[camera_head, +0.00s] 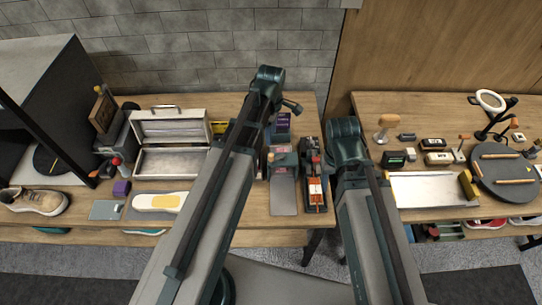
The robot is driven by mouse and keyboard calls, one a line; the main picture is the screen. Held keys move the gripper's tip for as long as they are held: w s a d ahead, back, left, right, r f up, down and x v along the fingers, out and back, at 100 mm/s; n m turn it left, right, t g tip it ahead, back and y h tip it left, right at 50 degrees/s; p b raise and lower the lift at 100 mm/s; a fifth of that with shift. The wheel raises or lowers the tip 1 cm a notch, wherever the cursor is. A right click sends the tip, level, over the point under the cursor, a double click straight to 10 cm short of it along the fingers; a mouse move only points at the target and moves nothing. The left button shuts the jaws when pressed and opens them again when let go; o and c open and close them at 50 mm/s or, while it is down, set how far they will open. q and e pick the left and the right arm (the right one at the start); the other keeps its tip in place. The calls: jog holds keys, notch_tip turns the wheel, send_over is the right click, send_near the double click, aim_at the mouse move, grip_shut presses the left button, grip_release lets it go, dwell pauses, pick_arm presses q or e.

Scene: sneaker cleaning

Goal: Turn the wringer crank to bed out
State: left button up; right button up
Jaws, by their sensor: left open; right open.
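Two narrow devices stand side by side near the front edge of the table, between my arms. The left one has a flat grey plate (284,196) reaching toward the front edge. The right one is a dark frame with red and orange parts (315,188). I cannot tell for sure which is the wringer, and no crank is clear at this size. My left arm passes left of both devices and covers part of the table there. My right arm stands just right of them. I can make out neither gripper's fingers.
An open silver case (171,163), a sneaker (35,200) and an insole (160,202) are on the left. A second table holds a pale tray (425,190), a dark round turntable (505,172) and a ring lamp (490,101). A gap separates the tables.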

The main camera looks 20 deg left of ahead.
aim_at(271, 154)
pick_arm(q)
notch_tip(271, 154, down, 13)
jog(key=b, duration=1.2)
grip_shut()
